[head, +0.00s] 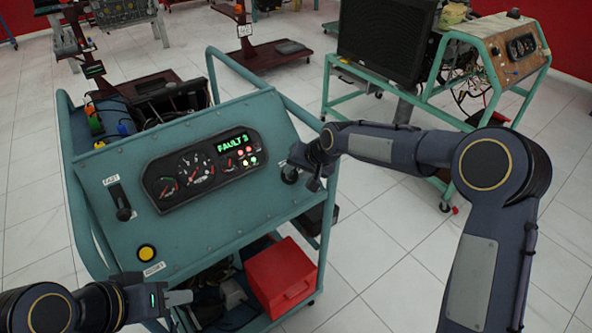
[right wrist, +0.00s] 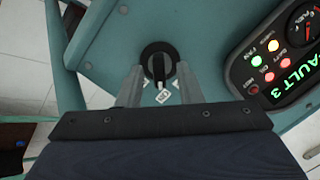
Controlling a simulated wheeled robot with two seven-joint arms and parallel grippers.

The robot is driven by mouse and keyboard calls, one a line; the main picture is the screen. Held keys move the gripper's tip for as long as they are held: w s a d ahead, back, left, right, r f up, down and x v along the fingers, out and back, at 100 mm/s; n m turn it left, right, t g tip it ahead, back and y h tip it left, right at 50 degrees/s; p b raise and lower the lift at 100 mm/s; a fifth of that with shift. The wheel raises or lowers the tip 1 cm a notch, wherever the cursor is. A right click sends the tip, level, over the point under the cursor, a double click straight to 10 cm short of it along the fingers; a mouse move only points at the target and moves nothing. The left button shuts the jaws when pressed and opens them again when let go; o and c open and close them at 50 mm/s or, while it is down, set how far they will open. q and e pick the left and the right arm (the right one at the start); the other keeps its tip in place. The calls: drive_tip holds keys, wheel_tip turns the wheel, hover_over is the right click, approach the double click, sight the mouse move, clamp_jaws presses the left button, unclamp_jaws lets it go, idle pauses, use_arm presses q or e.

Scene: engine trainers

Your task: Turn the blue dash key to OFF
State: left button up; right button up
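The blue dash (head: 215,215) is a teal sloping panel on a wheeled frame. Its key (right wrist: 158,64) is a dark knob with a raised grip on a round black base. In the right wrist view the grip lies nearly upright, in line with the middle white label (right wrist: 162,97); its text is too small to read surely. In the head view the key (head: 289,173) is partly hidden by my right gripper (head: 312,182). In the right wrist view the right gripper's fingers (right wrist: 158,86) are apart, one on each side of the key. My left gripper (head: 180,298) is low, before the panel.
The gauge cluster (head: 203,168) shows FAULT 3 and lit lamps. A black lever (head: 119,200) and a yellow button (head: 147,253) sit on the panel's left. A red box (head: 280,278) stands underneath. Another trainer (head: 505,55) stands at back right, with tiled floor between.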

drive_tip(key=shift+w+a+f, duration=0.15)
drive_tip(key=shift+a+f, duration=0.05)
drive_tip(key=shift+f, duration=0.1)
clamp_jaws()
drive_tip(key=shift+n, duration=0.3)
drive_tip(key=n+b, duration=0.1)
drive_tip(key=n, duration=0.1)
drive_tip(key=shift+n+h+b, duration=0.3)
drive_tip(key=shift+n+b, duration=0.05)
drive_tip(key=shift+n, duration=0.05)
drive_tip(key=n, duration=0.2)
drive_tip(key=n+b, duration=0.1)
drive_tip(key=n, duration=0.2)
drive_tip(key=shift+a+t+h+b, duration=0.1)
drive_tip(key=shift+t+h+b, duration=0.2)
drive_tip(key=shift+h, duration=0.1)
unclamp_jaws()
